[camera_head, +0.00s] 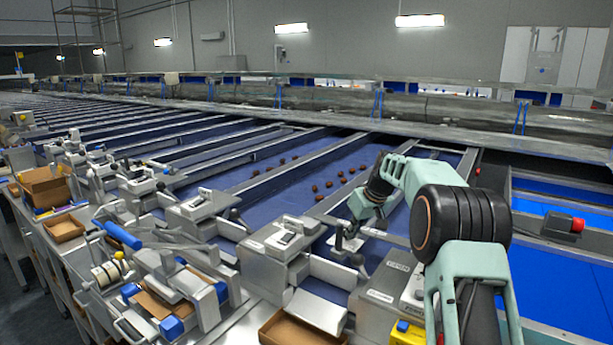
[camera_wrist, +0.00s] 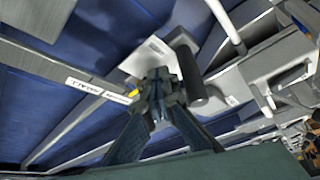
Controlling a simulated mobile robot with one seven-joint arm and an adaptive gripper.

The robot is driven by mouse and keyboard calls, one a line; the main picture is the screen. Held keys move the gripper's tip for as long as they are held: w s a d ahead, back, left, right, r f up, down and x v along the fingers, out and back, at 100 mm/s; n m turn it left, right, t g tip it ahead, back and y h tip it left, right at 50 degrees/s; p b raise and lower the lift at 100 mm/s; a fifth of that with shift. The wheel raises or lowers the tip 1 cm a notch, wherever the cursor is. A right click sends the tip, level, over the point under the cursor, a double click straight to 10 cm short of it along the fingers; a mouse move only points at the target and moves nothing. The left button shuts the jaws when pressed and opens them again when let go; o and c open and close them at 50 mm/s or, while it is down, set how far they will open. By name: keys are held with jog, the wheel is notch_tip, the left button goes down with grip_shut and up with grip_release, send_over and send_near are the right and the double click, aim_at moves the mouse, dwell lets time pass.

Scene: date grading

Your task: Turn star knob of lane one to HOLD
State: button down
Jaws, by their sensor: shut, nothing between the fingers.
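My gripper (camera_head: 347,238) points down over a light metal plate on the nearest blue lane, and its fingers look closed and empty. In the wrist view my gripper (camera_wrist: 158,100) has its fingertips together in front of the plate (camera_wrist: 150,55). A dark cylindrical handle or knob (camera_wrist: 190,72) stands just right of the fingertips. In the head view a small dark knob (camera_head: 357,260) shows just below the gripper. I cannot tell whether either is the star knob. The fingers hide part of the plate, with a yellow mark (camera_wrist: 133,92) beside them. Contact is unclear.
A white label (camera_wrist: 84,85) lies on a lane rail. Metal boxes with switches (camera_head: 275,245) stand at the lane ends. Dates (camera_head: 328,184) lie on the blue lanes. A red button box (camera_head: 563,224) is at right. Cardboard trays (camera_head: 290,328) are at the front.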

jog(key=shift+s+f+b, duration=0.15)
jog(key=shift+s+b, duration=0.2)
notch_tip(320, 180, up, 6)
jog(key=p, duration=0.5)
jog(key=shift+d, duration=0.1)
